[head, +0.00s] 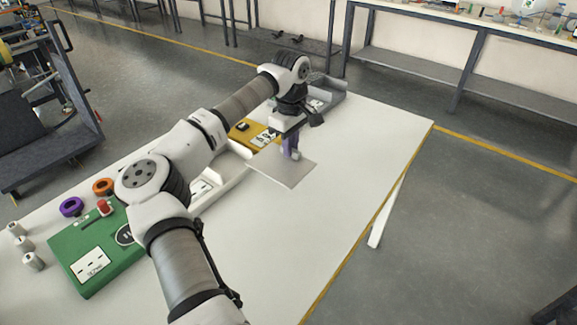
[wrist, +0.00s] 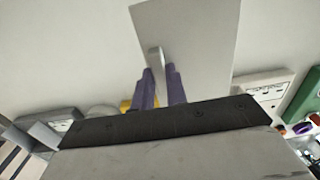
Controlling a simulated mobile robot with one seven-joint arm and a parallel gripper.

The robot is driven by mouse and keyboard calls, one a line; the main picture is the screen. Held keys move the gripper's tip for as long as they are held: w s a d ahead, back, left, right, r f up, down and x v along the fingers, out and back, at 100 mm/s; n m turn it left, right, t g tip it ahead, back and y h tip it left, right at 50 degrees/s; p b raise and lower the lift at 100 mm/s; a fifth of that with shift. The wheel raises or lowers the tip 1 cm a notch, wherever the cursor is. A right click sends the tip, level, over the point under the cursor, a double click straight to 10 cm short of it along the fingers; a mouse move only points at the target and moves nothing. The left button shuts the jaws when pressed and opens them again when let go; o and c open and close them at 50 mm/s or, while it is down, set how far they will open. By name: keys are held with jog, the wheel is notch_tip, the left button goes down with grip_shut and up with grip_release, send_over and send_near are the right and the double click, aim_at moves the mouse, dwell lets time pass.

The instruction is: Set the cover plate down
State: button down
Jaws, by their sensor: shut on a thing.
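The cover plate (head: 284,174) is a thin, flat, light grey sheet in the head view, over the white table. It also shows in the wrist view (wrist: 205,45), where a short upright handle (wrist: 156,58) rises from it. My gripper (head: 291,152) has purple fingers and points down at the plate. In the wrist view my gripper (wrist: 162,82) is shut on the plate's handle. I cannot tell whether the plate touches the table or is slightly above it.
A green box (head: 95,255) stands at the table's front left, with purple (head: 72,207) and orange (head: 103,187) rings nearby. A yellow box (head: 243,131) and a grey tray (head: 328,95) are behind. The white table's (head: 375,150) right side is clear.

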aim_at(290, 169)
notch_tip(290, 169, down, 8)
jog(key=shift+f+p, duration=0.2)
jog(key=shift+p, duration=0.4)
jog(key=shift+f, duration=0.2)
jog(key=c, duration=1.4)
grip_release()
